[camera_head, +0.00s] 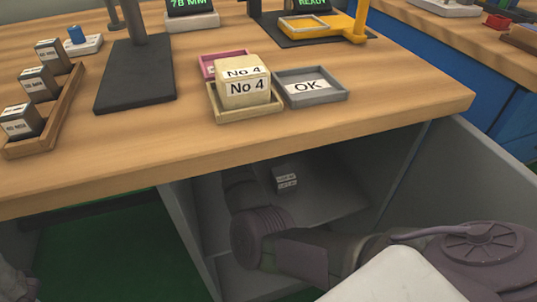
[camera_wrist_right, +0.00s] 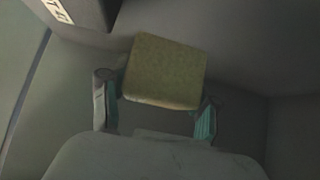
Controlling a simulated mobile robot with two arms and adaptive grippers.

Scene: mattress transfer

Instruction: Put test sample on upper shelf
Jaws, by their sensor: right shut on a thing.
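My right gripper (camera_wrist_right: 157,92) is shut on a yellowish block-shaped test sample (camera_wrist_right: 165,68), with one finger on each side of it in the right wrist view. In the head view my right arm reaches into the open grey cabinet under the table. The gripper is dim there, and the held block cannot be made out. The cabinet's upper shelf (camera_head: 325,198) is in shadow. A small grey block with white labels (camera_head: 286,178) stands on it. A dark labelled block (camera_wrist_right: 62,12) shows at the top left of the wrist view. My left gripper is out of view.
On the wooden table (camera_head: 370,125) stand a tray with a "No 4" block (camera_head: 243,90), a grey "OK" tray (camera_head: 310,87) and a pink tray (camera_head: 208,63). Several labelled blocks sit at the left. The cabinet's side wall (camera_head: 465,170) and the tabletop edge bound my right arm.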

